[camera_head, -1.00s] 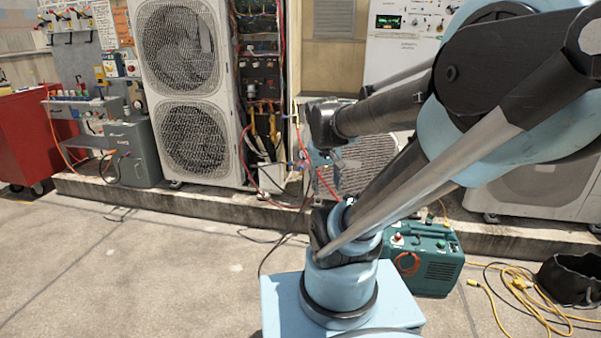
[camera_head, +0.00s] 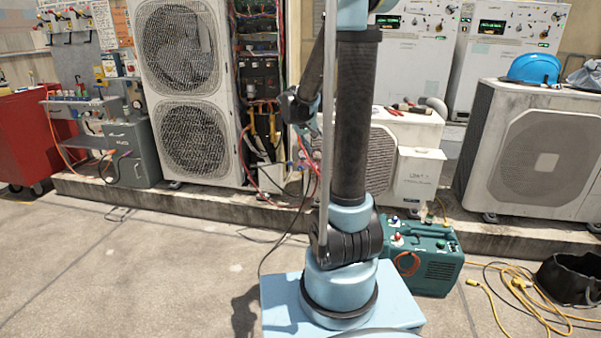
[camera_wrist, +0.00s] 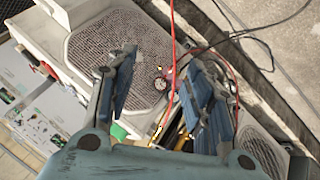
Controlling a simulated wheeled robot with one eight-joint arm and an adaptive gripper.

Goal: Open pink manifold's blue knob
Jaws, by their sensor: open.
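In the wrist view my gripper (camera_wrist: 163,88) is open, its two dark blue-grey fingers spread wide with nothing held between them. A small round gauge (camera_wrist: 160,84) shows in the gap, with a small pinkish part (camera_wrist: 168,71) that may be the pink manifold. Red hoses (camera_wrist: 173,45) run up and to the right from there. The blue knob is too small to make out. In the head view my gripper is mostly hidden behind my arm, near the red hoses (camera_head: 303,150) beside the tall condenser.
The tall two-fan condenser (camera_head: 182,85) and its open wiring bay stand left of my arm. A low condenser (camera_head: 413,125) with tools on top stands behind it. A green machine (camera_head: 438,265) and yellow cable (camera_head: 520,285) lie right of my base.

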